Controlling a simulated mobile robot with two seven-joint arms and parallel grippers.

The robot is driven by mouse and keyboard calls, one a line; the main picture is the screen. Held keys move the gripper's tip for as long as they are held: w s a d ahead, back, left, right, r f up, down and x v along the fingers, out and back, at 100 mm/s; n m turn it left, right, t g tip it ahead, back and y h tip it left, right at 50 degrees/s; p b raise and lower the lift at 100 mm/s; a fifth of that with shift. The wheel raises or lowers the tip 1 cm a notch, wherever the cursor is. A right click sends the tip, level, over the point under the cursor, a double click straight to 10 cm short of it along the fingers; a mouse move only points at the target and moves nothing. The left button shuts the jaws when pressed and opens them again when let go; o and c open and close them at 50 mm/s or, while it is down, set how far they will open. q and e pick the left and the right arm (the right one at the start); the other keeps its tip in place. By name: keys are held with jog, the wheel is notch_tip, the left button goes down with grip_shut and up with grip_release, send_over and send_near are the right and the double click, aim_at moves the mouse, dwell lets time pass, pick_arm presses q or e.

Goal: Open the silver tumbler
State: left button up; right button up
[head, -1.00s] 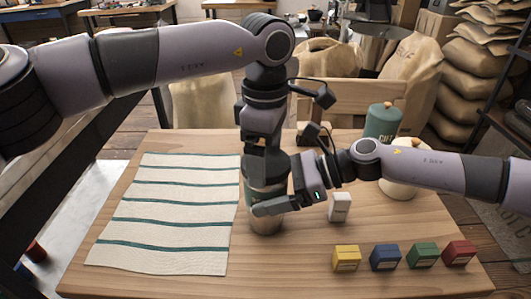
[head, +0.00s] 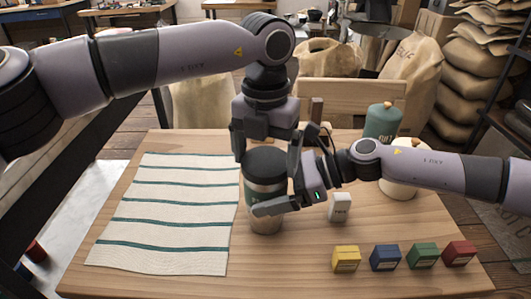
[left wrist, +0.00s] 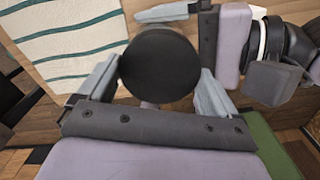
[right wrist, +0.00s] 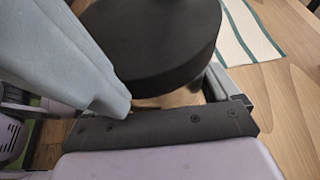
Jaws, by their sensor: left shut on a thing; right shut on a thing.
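The silver tumbler (head: 266,222) stands upright on the table, with a dark green band and a round black lid (head: 264,160). My left gripper (head: 268,152) reaches down from above, shut on the lid; the left wrist view shows the lid (left wrist: 160,65) between its two fingers. My right gripper (head: 272,205) comes in from the right, low on the tumbler, and is shut on its body. In the right wrist view the lid (right wrist: 150,40) shows large, and most of the body is hidden under it. I cannot tell whether the lid is loose.
A striped cloth (head: 165,208) covers the table's left. A small white box (head: 340,207) stands right of the tumbler. Yellow (head: 346,258), blue (head: 386,257), green (head: 423,255) and red (head: 459,253) boxes line the front right. A green canister (head: 383,122) stands behind.

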pick_arm(q)
jog(key=shift+n, duration=0.3)
jog(key=o, duration=0.8)
